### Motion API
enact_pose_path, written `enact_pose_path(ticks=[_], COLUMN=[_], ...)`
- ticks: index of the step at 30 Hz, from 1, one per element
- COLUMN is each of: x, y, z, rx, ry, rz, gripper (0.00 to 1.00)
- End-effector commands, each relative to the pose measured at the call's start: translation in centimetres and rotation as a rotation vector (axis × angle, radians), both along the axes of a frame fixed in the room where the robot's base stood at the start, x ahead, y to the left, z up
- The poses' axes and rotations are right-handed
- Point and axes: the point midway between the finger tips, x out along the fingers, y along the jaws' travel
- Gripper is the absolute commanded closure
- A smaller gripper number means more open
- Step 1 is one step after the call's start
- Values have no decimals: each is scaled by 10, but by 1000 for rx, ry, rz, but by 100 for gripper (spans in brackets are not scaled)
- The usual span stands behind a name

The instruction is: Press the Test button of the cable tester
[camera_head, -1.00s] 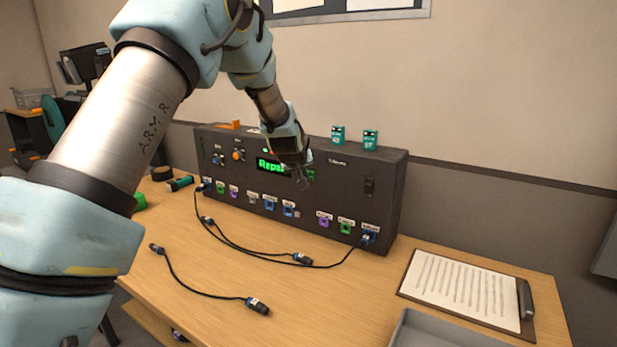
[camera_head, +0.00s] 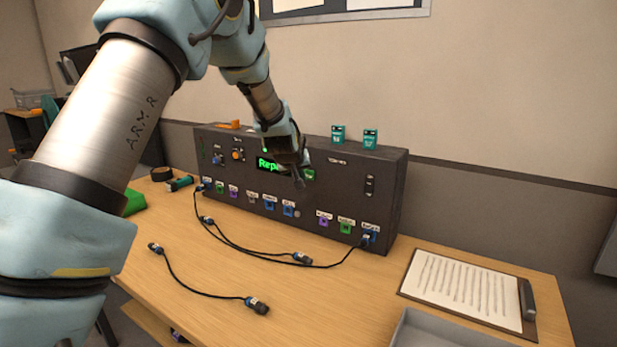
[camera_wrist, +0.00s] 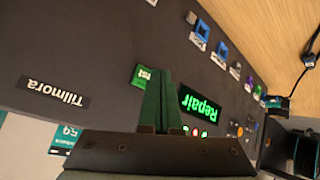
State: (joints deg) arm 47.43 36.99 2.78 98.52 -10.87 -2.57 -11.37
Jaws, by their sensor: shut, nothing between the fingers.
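The cable tester (camera_head: 340,200) is a long dark box standing on the table, with coloured sockets along its front. An orange round button (camera_head: 238,155) sits left of the display, under a small label too blurred to read for certain. My gripper (camera_head: 300,183) is shut and empty in front of the panel, right of the display. In the wrist view its fingers (camera_wrist: 161,85) partly cover a green labelled patch (camera_wrist: 143,75). I cannot tell whether the fingertips touch the panel.
A black cable (camera_head: 255,250) runs from the left socket to the right one. A loose cable (camera_head: 190,288) lies in front. Two teal boxes (camera_head: 370,138) stand on the tester. A clipboard (camera_head: 460,290) and a grey tray (camera_head: 430,330) are at the right.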

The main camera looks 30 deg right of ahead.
Motion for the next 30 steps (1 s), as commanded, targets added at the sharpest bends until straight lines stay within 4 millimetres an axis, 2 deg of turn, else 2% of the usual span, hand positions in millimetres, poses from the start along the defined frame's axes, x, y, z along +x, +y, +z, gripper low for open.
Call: enact_pose_path(ticks=[15, 30], x=[-21, -23], y=[40, 42], z=[-1, 0], rx=[0, 0], ry=[-1, 0], rz=[0, 0], gripper=[100, 100])
